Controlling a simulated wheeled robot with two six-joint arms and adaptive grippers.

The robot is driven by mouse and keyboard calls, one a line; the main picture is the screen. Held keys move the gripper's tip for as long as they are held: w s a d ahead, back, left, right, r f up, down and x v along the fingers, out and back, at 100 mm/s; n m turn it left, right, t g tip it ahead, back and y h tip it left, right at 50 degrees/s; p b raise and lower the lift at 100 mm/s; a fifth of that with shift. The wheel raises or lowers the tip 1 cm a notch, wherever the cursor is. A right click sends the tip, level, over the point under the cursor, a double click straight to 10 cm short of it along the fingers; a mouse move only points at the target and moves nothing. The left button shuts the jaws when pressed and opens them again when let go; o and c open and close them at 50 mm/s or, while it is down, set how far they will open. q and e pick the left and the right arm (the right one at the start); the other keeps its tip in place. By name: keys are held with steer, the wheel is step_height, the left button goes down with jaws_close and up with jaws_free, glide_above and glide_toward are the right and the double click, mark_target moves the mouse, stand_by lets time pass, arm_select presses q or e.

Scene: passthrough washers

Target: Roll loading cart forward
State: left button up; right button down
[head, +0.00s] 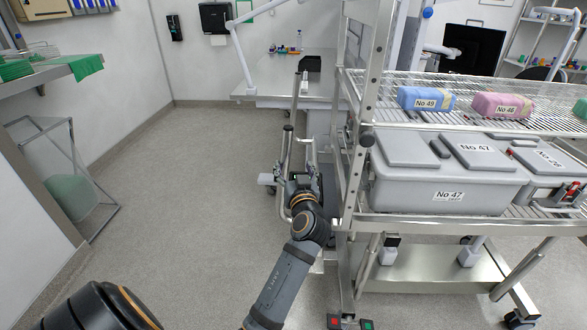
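The loading cart (360,128) is a metal-framed cart on the right, with wire shelves above and a solid lower shelf. Upright metal bars with dark tops (286,150) stand at its left side. My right gripper is not in view.
The cart carries a grey bin marked No 47 (440,190), a blue pack (425,100) and a pink pack (500,105). A shelf with green cloths (50,70) is at left. Grey floor (180,180) is clear between.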

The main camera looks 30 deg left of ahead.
arm_select(q)
steer(key=shift+o, duration=0.3)
steer(key=shift+w+d, duration=0.25)
steer(key=shift+w, duration=0.05)
steer(key=shift+w+d+r, duration=0.15)
steer(key=shift+w+d, duration=0.15)
steer(key=shift+d, duration=0.25)
steer(key=shift+c, duration=0.3)
steer(key=shift+w, duration=0.1)
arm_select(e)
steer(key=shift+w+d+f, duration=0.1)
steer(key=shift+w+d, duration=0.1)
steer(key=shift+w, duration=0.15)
arm_select(q)
steer(key=shift+w, duration=0.1)
steer(key=shift+a, duration=0.1)
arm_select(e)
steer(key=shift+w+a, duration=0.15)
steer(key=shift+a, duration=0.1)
arm_select(q)
step_height(320, 180, up, 10)
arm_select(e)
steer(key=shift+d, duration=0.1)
arm_select(q)
steer(key=shift+f, duration=0.25)
